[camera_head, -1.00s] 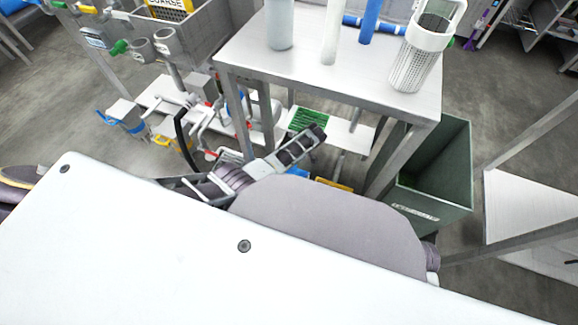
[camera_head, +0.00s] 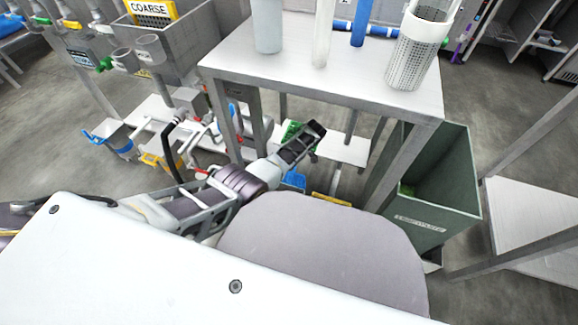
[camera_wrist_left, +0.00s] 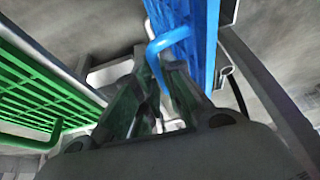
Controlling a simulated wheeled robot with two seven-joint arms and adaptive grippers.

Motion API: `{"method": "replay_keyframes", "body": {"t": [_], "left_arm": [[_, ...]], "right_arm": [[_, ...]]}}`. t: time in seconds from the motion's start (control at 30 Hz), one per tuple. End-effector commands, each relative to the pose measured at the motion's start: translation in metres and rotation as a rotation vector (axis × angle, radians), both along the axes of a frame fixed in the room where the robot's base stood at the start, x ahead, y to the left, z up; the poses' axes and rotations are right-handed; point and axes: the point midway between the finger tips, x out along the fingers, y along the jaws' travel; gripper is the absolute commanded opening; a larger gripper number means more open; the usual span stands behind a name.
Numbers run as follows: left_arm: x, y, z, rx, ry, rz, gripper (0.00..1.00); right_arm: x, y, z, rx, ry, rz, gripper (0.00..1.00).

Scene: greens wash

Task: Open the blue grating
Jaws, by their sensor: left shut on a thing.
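The blue grating (camera_wrist_left: 205,40) is a slatted blue panel at the upper right of the left wrist view, with a bent blue handle (camera_wrist_left: 158,50) standing off it. The fingers of my left gripper (camera_wrist_left: 157,78) are closed around this handle. In the head view only a small blue patch of the grating (camera_head: 294,180) shows beside my left arm, and my fingertips cannot be made out there. How far the grating stands open cannot be told. My right gripper is not in view.
A green grating (camera_wrist_left: 40,85) with its own handle lies left of my fingers in the wrist view. A metal table (camera_head: 300,70) with cylinders and a mesh basket (camera_head: 412,60) stands beyond my arm. A dark green bin (camera_head: 440,190) is at its right.

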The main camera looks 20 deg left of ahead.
Motion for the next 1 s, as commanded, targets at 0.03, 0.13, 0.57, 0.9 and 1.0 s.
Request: {"method": "replay_keyframes", "body": {"t": [0.03, 0.13, 0.57, 0.9, 1.0], "left_arm": [[-0.0022, -0.0018, -0.0060, -0.005, 0.005, 0.002, 0.00], [-0.0007, -0.0020, -0.0057, -0.006, 0.006, 0.002, 0.00], [-0.0005, -0.0027, -0.0057, -0.007, 0.008, 0.002, 0.00], [0.0009, -0.0026, -0.0039, -0.006, 0.007, 0.001, 0.32], [0.0015, -0.0023, -0.0030, -0.005, 0.005, 0.001, 0.32]], "right_arm": [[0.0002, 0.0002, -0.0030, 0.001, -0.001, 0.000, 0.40], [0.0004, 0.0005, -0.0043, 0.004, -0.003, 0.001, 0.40], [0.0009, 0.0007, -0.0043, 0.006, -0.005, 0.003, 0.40], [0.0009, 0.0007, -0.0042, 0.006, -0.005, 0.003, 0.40], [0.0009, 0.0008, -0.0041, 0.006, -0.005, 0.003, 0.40]]}}
